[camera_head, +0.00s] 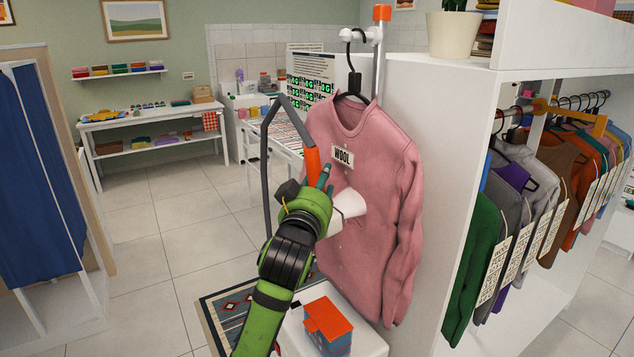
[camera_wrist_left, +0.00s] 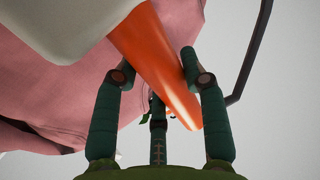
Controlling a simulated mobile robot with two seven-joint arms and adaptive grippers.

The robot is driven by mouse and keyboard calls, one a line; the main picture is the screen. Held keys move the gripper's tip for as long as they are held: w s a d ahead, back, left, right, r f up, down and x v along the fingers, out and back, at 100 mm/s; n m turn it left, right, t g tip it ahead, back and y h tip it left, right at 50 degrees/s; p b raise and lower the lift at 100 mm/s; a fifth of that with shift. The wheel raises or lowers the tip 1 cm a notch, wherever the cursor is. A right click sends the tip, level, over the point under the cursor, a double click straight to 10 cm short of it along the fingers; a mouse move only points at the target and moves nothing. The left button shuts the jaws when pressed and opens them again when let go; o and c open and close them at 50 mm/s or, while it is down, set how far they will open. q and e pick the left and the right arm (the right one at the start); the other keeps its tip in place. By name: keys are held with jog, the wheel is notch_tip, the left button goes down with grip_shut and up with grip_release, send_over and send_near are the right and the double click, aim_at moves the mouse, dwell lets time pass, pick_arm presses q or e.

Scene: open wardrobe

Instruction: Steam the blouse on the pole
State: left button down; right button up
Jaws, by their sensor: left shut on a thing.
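A pink blouse (camera_head: 375,220) with a white WOOL tag (camera_head: 343,155) hangs on a black hanger from the white pole (camera_head: 381,60) beside the wardrobe. My left gripper (camera_head: 318,185) is shut on the orange handle of the steamer (camera_head: 312,162). The steamer's white head (camera_head: 348,205) is in front of the blouse front; I cannot tell whether it touches the cloth. A grey hose rises from the handle. In the left wrist view my fingers grip the orange handle (camera_wrist_left: 155,60), with the pink blouse (camera_wrist_left: 60,95) behind. My right gripper does not show.
A white stand (camera_head: 365,343) with an orange and blue box (camera_head: 328,325) stands below the blouse. The white wardrobe (camera_head: 450,130) with hanging clothes (camera_head: 545,190) is at the right. A patterned rug (camera_head: 225,310) lies at the lower left. Tiled floor (camera_head: 165,235) is clear at left.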

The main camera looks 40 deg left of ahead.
pick_arm(q)
jog(key=shift+s+d, duration=0.4)
jog(key=shift+d, duration=0.45)
jog(key=shift+f+b, duration=2.85)
jog(key=shift+f, duration=1)
jog(key=shift+w+a+r+p, duration=0.1)
jog(key=shift+w+a, duration=0.2)
jog(key=shift+a, duration=0.35)
jog(key=shift+w+a+f+p, duration=0.15)
jog(key=shift+w+a, duration=0.1)
jog(key=shift+a, duration=0.45)
jog(key=shift+w+a+r+p, duration=0.15)
jog(key=shift+w+a, duration=0.15)
jog(key=shift+a, duration=0.35)
jog(key=w+a, duration=0.3)
jog(key=a, duration=0.4)
jog(key=shift+p, duration=0.3)
jog(key=shift+a, duration=0.1)
jog(key=shift+s, duration=0.1)
jog(key=s+a+p, duration=0.1)
jog(key=s+a, duration=0.1)
jog(key=s, duration=0.4)
jog(key=shift+s+a+p, duration=0.2)
jog(key=shift+a+p, duration=0.15)
